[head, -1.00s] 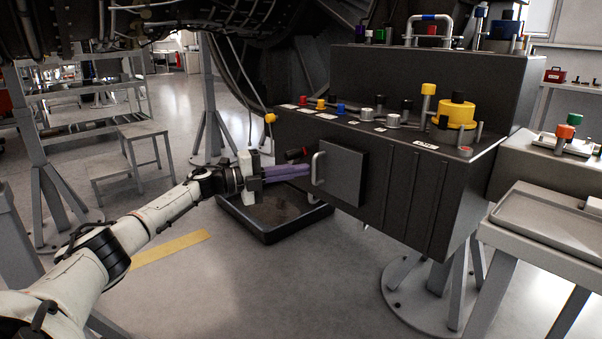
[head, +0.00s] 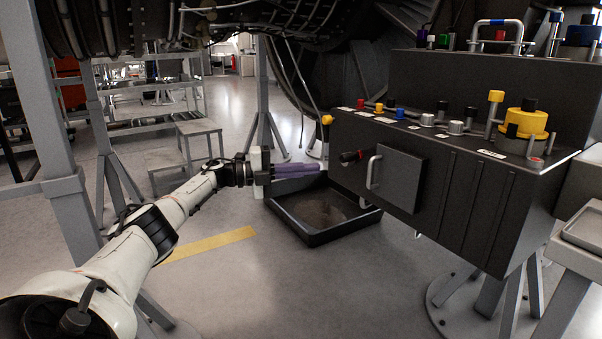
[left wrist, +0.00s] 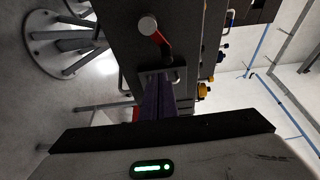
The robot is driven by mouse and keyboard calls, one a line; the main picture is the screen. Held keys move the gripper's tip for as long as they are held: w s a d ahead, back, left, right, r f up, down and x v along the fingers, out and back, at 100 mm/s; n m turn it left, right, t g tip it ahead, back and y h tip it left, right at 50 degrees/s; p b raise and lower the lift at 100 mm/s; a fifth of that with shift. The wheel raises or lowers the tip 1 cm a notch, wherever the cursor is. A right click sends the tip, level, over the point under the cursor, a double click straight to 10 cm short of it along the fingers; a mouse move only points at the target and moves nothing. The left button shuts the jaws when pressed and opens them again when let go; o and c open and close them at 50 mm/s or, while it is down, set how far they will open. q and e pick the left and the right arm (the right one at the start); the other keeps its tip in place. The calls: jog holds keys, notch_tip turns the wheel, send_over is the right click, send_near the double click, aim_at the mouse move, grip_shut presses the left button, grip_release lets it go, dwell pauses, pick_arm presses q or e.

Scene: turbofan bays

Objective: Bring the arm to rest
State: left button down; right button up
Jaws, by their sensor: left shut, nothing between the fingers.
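My left gripper (head: 298,173) reaches in from the left in the head view, its purple fingers together and empty. Its fingertips are a little left of the dark grey cabinet (head: 460,205) and its red-and-black handle (head: 352,156), apart from them as far as I can tell. In the left wrist view the purple fingers (left wrist: 158,98) point at the cabinet's face, and the red handle (left wrist: 160,38) shows beyond them. My right gripper is not in view.
A black drip tray (head: 325,232) lies on the floor below the gripper. A square door (head: 402,180) with a silver handle is on the cabinet front. Colored knobs and a yellow cylinder (head: 526,122) stand on top. Grey stand legs (head: 60,120) rise at left. The floor in front is open.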

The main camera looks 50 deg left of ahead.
pick_arm(q)
jog(key=shift+s+a, duration=0.35)
jog(key=shift+a, duration=0.35)
